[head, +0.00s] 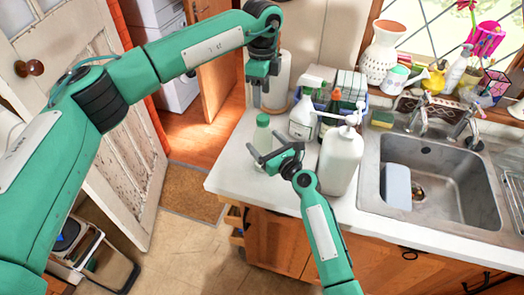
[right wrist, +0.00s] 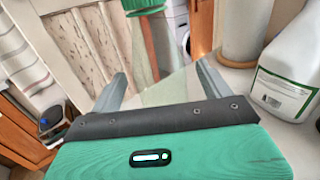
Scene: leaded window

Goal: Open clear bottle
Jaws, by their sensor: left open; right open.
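The clear bottle (head: 262,137), pale and see-through with a green cap (head: 263,119), stands on the counter near its left end. In the right wrist view its translucent body (right wrist: 168,90) shows between the fingers. My right gripper (head: 268,154) is open, its fingers low at the bottle; I cannot tell whether they touch it. It also shows in the right wrist view (right wrist: 162,74). My left gripper (head: 260,93) is open and points down above the cap, apart from it.
A spray bottle (head: 302,118) and a large white pump bottle (head: 341,160) stand close right of the clear bottle. A paper roll (head: 278,85) stands behind. The sink (head: 440,175) is farther right. The counter's front left corner (head: 225,175) is bare.

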